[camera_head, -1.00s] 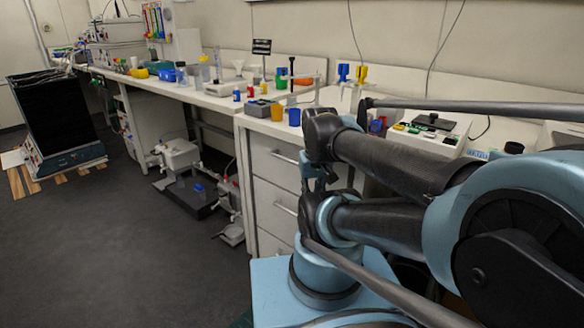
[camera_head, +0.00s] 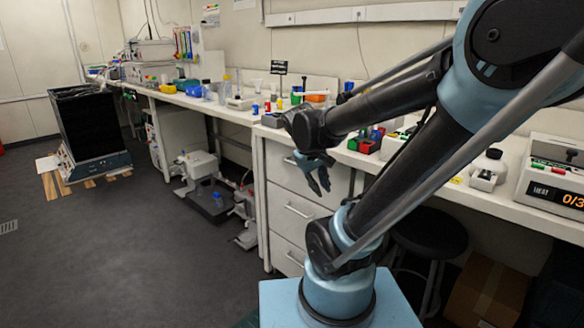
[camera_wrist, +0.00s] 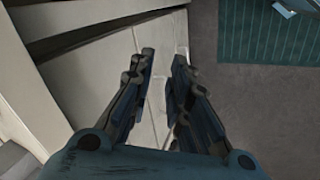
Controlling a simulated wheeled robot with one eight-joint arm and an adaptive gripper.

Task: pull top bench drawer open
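The white bench drawer unit has three stacked fronts in the head view. The top bench drawer (camera_head: 285,173) looks closed, flush with the fronts below. Part of its thin bar handle (camera_head: 289,161) shows left of my gripper. My gripper (camera_head: 322,187) points downward in front of the top drawer, its fingers apart. In the wrist view my gripper's two fingers (camera_wrist: 164,60) are spread, with a pale surface between them and nothing held. Whether a finger touches the handle I cannot tell. The drawer's right part is hidden behind my arm.
The middle drawer (camera_head: 285,208) and bottom drawer (camera_head: 285,245) sit below. A dark stool (camera_head: 430,232) and a cardboard box (camera_head: 490,290) stand right of the drawers. White equipment (camera_head: 200,175) is on the floor to the left. The dark floor (camera_head: 150,260) at left front is clear.

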